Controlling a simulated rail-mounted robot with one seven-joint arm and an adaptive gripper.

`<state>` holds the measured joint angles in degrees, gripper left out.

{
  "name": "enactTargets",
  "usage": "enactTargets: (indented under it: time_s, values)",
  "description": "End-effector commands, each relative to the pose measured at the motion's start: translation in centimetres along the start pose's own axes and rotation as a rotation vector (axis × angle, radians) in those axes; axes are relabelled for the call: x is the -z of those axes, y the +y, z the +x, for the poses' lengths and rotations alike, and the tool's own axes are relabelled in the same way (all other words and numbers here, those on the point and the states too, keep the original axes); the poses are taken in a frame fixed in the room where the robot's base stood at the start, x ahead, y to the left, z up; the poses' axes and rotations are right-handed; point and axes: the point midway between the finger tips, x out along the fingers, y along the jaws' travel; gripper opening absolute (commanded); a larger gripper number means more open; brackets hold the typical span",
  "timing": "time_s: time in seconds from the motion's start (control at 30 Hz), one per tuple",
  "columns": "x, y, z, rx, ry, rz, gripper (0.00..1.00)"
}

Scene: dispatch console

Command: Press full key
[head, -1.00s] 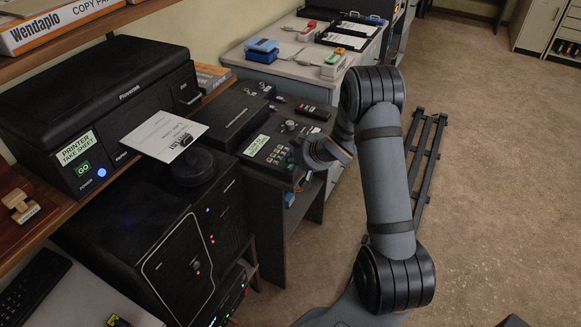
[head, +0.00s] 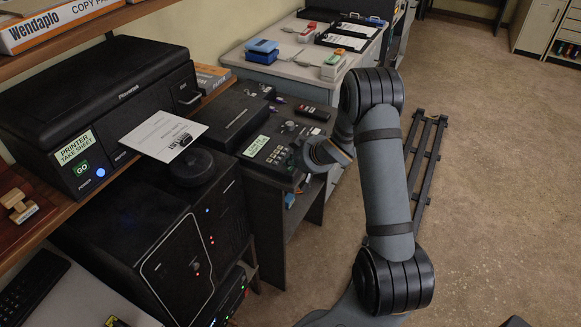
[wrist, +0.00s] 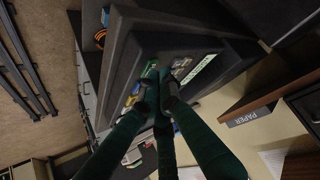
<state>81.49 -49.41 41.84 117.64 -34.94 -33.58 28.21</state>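The dark console (head: 266,164) stands on a low black cabinet, with a keypad of small pale keys (head: 279,154) and a light label strip (head: 257,145) on top. In the wrist view the console (wrist: 135,42) is seen close up, with its pale label (wrist: 200,67) beside the fingers. My gripper (wrist: 155,72) has its green fingers brought together and empty, with the tips over the key area. The fingers cover most of the keys there. I cannot tell which key is the full key, or whether the tips touch one. In the head view my wrist hides the fingertips.
A black printer (head: 110,100) with a paper sheet (head: 163,135) sits on the left shelf. A black handset-like device (head: 312,112) lies behind the keypad. A desk (head: 290,68) with boxes and trays stands beyond. Open floor (head: 490,180) is on the right.

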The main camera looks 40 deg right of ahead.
Motion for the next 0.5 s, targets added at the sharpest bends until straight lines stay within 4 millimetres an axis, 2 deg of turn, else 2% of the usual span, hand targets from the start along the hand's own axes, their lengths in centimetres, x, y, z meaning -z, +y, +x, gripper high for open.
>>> enactTargets:
  time_s: [0.5]
  values:
    - [0.56, 0.01, -0.61, 0.0, -0.002, 0.001, 0.0]
